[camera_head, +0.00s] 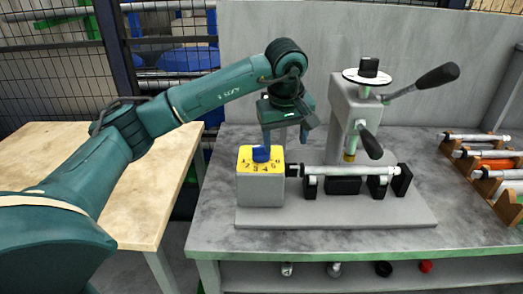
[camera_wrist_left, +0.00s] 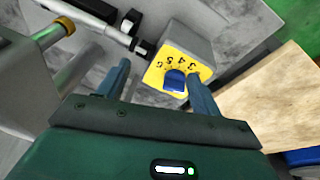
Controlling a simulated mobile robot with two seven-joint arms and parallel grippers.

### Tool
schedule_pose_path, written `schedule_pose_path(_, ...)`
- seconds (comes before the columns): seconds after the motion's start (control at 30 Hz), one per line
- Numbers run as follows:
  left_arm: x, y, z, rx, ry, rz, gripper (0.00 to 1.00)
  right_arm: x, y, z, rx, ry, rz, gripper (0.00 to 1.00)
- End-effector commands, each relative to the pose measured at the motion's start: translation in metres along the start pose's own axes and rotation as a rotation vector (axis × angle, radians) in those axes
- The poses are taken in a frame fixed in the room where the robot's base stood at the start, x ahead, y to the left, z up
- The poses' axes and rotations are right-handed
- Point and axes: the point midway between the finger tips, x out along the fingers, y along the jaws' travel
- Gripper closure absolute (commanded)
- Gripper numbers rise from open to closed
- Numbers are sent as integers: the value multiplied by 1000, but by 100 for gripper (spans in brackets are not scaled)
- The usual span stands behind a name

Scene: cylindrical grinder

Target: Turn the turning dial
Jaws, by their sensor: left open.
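The turning dial is a blue knob (camera_head: 261,153) on a yellow numbered plate (camera_head: 261,167), on top of a grey box (camera_head: 261,190) at the left of the grinder. The blue knob also shows in the left wrist view (camera_wrist_left: 175,80), between the finger lines and nearer the right finger. My left gripper (camera_head: 285,140) is open and empty, above and slightly right of the knob in the head view. In the left wrist view its two fingers (camera_wrist_left: 160,82) point toward the dial. I cannot tell whether a finger touches the knob. My right gripper is not in view.
A grinder column with a black-handled lever (camera_head: 435,77) and a round top disc (camera_head: 366,76) stands right of my gripper. A horizontal metal rod (camera_head: 350,170) lies right of the dial. A rack of rods (camera_head: 490,165) stands far right. A wooden table (camera_head: 60,150) is left.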

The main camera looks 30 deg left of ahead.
Motion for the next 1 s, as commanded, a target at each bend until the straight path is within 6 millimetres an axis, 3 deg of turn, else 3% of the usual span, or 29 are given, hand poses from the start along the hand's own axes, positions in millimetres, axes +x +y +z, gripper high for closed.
schedule_pose_path(0.03,-12,-10,-20,3,67,-39,35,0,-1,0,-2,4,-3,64)
schedule_pose_path(0.1,-24,-21,-36,8,126,-83,35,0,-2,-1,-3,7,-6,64)
schedule_pose_path(0.27,-28,-32,-50,11,171,-127,35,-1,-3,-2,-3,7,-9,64)
schedule_pose_path(0.8,70,-44,-66,11,167,-124,35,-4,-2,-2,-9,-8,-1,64)
schedule_pose_path(1.0,90,-45,-69,12,168,-122,35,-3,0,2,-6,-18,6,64)
